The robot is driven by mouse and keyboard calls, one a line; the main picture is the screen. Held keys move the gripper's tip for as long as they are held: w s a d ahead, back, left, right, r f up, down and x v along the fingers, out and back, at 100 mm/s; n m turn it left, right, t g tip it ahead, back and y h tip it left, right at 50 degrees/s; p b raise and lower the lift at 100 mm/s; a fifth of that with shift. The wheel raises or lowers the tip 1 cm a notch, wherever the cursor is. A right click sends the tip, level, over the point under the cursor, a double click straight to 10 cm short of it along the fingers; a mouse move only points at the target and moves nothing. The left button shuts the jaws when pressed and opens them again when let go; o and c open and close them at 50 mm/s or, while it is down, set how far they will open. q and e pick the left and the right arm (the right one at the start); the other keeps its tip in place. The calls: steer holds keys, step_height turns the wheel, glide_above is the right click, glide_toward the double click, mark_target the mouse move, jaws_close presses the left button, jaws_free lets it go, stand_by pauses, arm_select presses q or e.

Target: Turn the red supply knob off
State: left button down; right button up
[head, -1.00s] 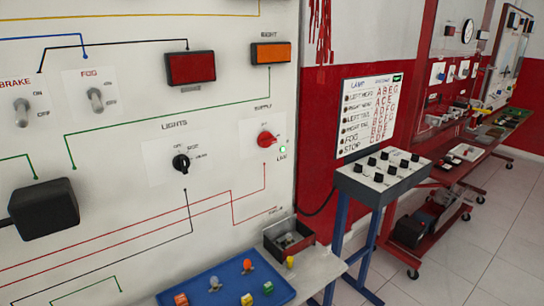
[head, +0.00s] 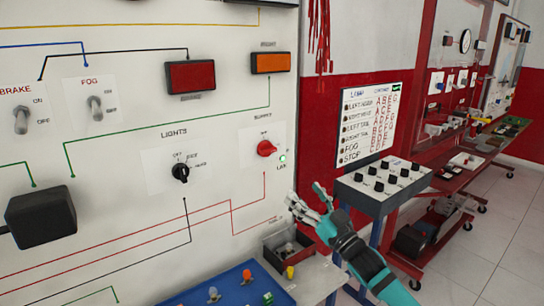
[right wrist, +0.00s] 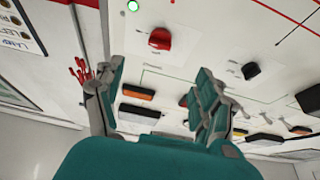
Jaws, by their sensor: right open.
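The red supply knob (head: 265,148) sits on the white panel (head: 120,145), under the SUPPLY label, with a small lit green lamp (head: 282,158) just below and to its right. The knob also shows in the right wrist view (right wrist: 160,39), above the fingers, with the lit lamp (right wrist: 133,6) beside it. My right gripper (head: 306,199) is open and empty, below and to the right of the knob, apart from it. Its two spread fingers also show in the right wrist view (right wrist: 160,95). My left gripper is not in view.
The black lights knob (head: 181,172) is left of the supply knob. A blue tray (head: 225,285) with small parts and an open box (head: 288,250) stand below the panel. A grey switch box (head: 380,185) is on a stand at right.

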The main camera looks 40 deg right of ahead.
mark_target(269, 153)
steer(key=p+x, duration=0.2)
steer(key=x, duration=1.3)
steer(key=shift+w, duration=0.4)
steer(key=c, duration=1.2)
steer(key=shift+o, duration=0.2)
